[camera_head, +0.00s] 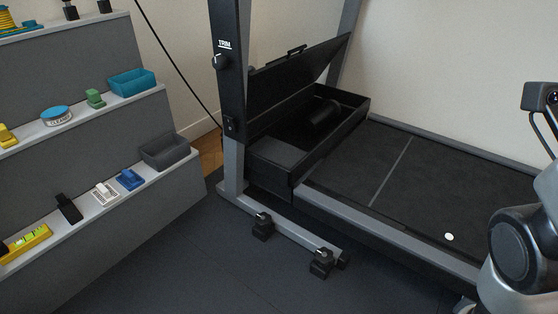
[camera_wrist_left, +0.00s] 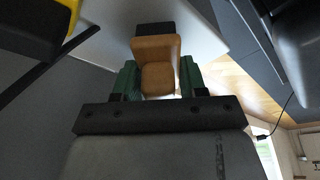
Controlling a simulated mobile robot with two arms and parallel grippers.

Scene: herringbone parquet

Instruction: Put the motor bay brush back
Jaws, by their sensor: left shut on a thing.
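In the left wrist view my left gripper (camera_wrist_left: 160,82) is shut on a tan, wood-coloured brush (camera_wrist_left: 158,52) with a dark end, its green finger pads on either side. In the head view neither this gripper nor the brush shows. The motor bay (camera_head: 293,179) is a black open box at the treadmill's front, its lid (camera_head: 300,72) tilted up. Inside lie a dark cylinder (camera_head: 323,113) and a grey patch (camera_head: 277,151). My right gripper's fingers are not visible.
A stepped grey shelf (camera_head: 105,208) at left holds several small items, including a teal tray (camera_head: 132,82) and an empty-looking grey bin (camera_head: 165,151). The treadmill's upright (camera_head: 228,75) stands beside the bay. Dark floor lies clear between shelf and treadmill.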

